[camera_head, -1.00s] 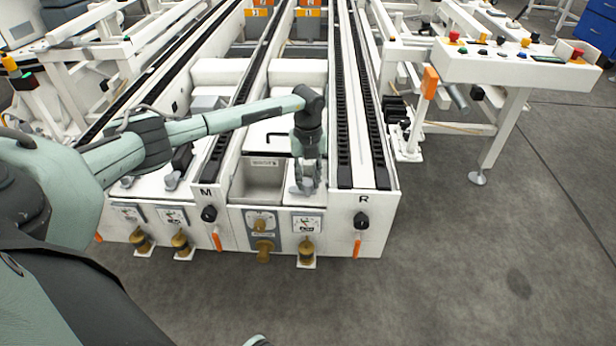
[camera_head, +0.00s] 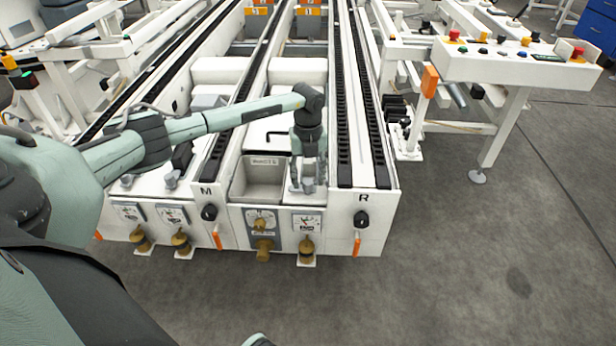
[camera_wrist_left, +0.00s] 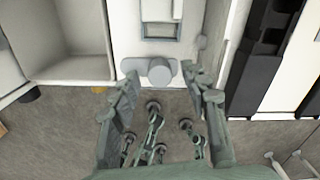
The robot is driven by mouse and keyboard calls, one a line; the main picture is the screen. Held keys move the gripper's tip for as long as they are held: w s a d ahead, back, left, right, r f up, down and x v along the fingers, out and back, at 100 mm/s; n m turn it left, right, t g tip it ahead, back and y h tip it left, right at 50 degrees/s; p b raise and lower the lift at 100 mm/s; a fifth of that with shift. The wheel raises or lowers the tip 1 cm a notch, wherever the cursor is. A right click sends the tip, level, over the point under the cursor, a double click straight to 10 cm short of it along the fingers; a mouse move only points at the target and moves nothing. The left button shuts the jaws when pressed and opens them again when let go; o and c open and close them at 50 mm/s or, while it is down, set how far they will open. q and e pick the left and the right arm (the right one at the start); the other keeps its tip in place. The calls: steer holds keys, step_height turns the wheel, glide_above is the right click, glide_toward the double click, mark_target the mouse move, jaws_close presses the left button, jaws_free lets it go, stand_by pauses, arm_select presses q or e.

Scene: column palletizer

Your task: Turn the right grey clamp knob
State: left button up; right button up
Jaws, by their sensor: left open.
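The right grey clamp knob (camera_wrist_left: 160,73) shows in the left wrist view as a round grey knob with short side wings, on a white panel below a slotted block. My left gripper (camera_wrist_left: 161,69) is open, with one finger to each side of the knob. Whether the fingers touch it cannot be told. In the head view my left gripper (camera_head: 305,186) points down at the front of the right bay, left of the R rail, and largely covers the knob there. My right gripper is not in view.
An open bin (camera_head: 262,179) lies left of the gripper. The black-topped R rail (camera_head: 375,150) stands close on its right. Black knobs (camera_head: 361,219), orange levers (camera_head: 357,244) and brass fittings (camera_head: 306,246) line the front face. A control panel (camera_head: 515,62) stands at upper right; floor is clear at right.

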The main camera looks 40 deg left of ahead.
mark_target(308, 182)
arm_select(q)
step_height(308, 182, up, 12)
stand_by(0.4)
steer(key=shift+f, duration=0.1)
stand_by(0.3)
